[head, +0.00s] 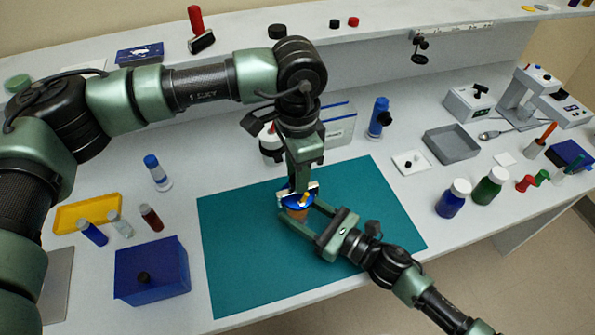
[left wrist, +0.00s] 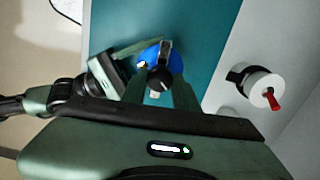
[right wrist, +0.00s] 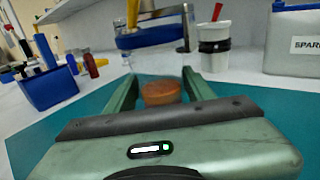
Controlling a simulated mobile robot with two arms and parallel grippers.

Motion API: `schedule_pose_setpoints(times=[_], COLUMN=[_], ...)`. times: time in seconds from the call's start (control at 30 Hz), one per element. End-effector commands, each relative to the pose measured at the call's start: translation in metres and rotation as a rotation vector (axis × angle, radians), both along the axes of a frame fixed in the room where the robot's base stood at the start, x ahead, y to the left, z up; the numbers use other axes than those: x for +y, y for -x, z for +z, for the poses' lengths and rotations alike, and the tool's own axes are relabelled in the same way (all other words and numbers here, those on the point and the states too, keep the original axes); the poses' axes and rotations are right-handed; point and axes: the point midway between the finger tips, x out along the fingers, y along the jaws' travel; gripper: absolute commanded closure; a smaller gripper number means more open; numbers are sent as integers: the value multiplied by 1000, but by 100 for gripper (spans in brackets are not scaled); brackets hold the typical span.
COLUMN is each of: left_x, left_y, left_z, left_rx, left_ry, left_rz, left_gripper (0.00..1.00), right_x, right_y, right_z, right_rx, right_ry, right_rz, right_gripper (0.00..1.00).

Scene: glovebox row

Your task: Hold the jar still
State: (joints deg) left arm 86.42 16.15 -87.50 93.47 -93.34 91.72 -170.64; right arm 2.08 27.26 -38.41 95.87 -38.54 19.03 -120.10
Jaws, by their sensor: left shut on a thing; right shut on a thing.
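The jar (head: 297,214) stands over the teal mat, with an orange-brown lower body and a wide blue lid (left wrist: 146,56). The right wrist view shows its brown body (right wrist: 160,93) low between my right fingers and the blue lid (right wrist: 146,39) above. My right gripper (head: 299,211) comes from the right, shut on the jar body from both sides. The grippers hide much of the jar.
The teal mat (head: 240,262) is otherwise clear. A blue box (head: 150,272) and small vials stand left. A white cup with a black band (right wrist: 215,45) stands behind the jar. A grey tray (head: 452,145), blue bottle (head: 452,200) and green bottle (head: 489,186) are right.

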Motion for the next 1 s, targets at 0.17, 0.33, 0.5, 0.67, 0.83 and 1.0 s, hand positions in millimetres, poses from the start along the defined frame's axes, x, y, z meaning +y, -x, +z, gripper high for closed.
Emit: schedule_pose_setpoints(times=[0.17,0.33,0.5,0.67,0.83,1.0], left_x=[0,0,0,0,0,0], left_y=[-1,-1,-1,-1,0,0], left_z=[1,1,1,1,0,3], left_rx=[-2,-2,-2,-2,-1,-1], left_ry=[0,0,0,0,0,1], left_rz=[-25,-30,-29,-29,-29,-29], left_gripper=[100,100,100,48,48,48], right_x=[0,0,0,0,0,0], right_y=[1,1,1,1,1,1], right_z=[-1,-1,-1,-1,-1,-1], right_rx=[0,0,0,0,1,1], right_ry=[3,2,2,2,2,1], right_rz=[1,1,1,1,1,1], right_gripper=[100,100,100,100,100,100])
